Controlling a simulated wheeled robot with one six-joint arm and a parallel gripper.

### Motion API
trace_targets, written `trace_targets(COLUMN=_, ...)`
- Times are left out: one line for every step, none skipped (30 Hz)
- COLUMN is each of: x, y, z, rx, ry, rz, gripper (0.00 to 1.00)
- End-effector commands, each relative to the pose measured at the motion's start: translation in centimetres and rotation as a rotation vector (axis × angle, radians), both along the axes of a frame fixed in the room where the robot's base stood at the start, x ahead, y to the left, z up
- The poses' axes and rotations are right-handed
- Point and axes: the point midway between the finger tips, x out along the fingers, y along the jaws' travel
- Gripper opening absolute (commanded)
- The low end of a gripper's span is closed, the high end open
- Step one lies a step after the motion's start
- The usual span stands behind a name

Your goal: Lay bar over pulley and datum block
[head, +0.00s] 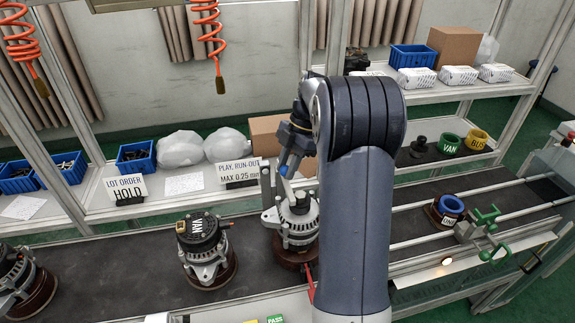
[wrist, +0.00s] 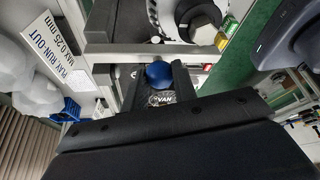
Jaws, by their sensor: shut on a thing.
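My gripper (wrist: 160,84) is shut on a blue-knobbed piece (wrist: 159,74), with a dark VAN label seen between the jaws in the wrist view. A long grey bar (wrist: 122,48) runs across just beyond the knob; I cannot tell whether it is joined to the knob. In the head view my gripper (head: 288,160) is above an alternator (head: 300,233) on a brown round base, partly hidden by my arm. Its pulley (head: 298,203) faces up. A grey upright (head: 267,187) stands at its left; I cannot tell whether this is the datum block. Contact with the pulley is not clear.
A PLAY, RUN-OUT sign (head: 238,172) and a HOLD sign (head: 126,188) stand behind. Rails, a blue ring (head: 451,204) and a green clamp (head: 487,216) are at right.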

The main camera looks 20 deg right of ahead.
Motion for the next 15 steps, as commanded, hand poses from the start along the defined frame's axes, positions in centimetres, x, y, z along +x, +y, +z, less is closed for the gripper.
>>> trace_targets(x=0.01, y=0.0, z=0.03, rx=0.0, ry=-0.001, rz=0.0, gripper=0.1)
trace_targets(x=0.01, y=0.0, z=0.03, rx=0.0, ry=-0.001, rz=0.0, gripper=0.1)
trace_targets(x=0.01, y=0.0, z=0.03, rx=0.0, ry=-0.001, rz=0.0, gripper=0.1)
trace_targets(x=0.01, y=0.0, z=0.03, rx=0.0, ry=-0.001, rz=0.0, gripper=0.1)
trace_targets(x=0.01, y=0.0, z=0.02, rx=0.0, ry=-0.001, rz=0.0, gripper=0.1)
trace_targets(x=0.01, y=0.0, z=0.0, rx=0.0, ry=-0.001, rz=0.0, gripper=0.1)
trace_targets(x=0.01, y=0.0, z=-0.02, rx=0.0, ry=0.0, rz=0.0, gripper=0.1)
trace_targets(x=0.01, y=0.0, z=-0.05, rx=0.0, ry=0.0, rz=0.0, gripper=0.1)
trace_targets(x=0.01, y=0.0, z=-0.11, rx=0.0, ry=0.0, rz=0.0, gripper=0.1)
trace_targets(x=0.01, y=0.0, z=-0.16, rx=0.0, ry=0.0, rz=0.0, gripper=0.1)
trace_targets(x=0.01, y=0.01, z=-0.22, rx=0.0, ry=0.0, rz=0.0, gripper=0.1)
trace_targets(x=0.01, y=0.0, z=-0.29, rx=0.0, ry=0.0, rz=0.0, gripper=0.1)
trace_targets(x=0.01, y=0.0, z=-0.35, rx=0.0, ry=0.0, rz=0.0, gripper=0.1)
trace_targets(x=0.01, y=0.0, z=-0.41, rx=0.0, ry=0.0, rz=0.0, gripper=0.1)
trace_targets(x=0.01, y=0.0, z=-0.49, rx=0.0, ry=0.0, rz=0.0, gripper=0.1)
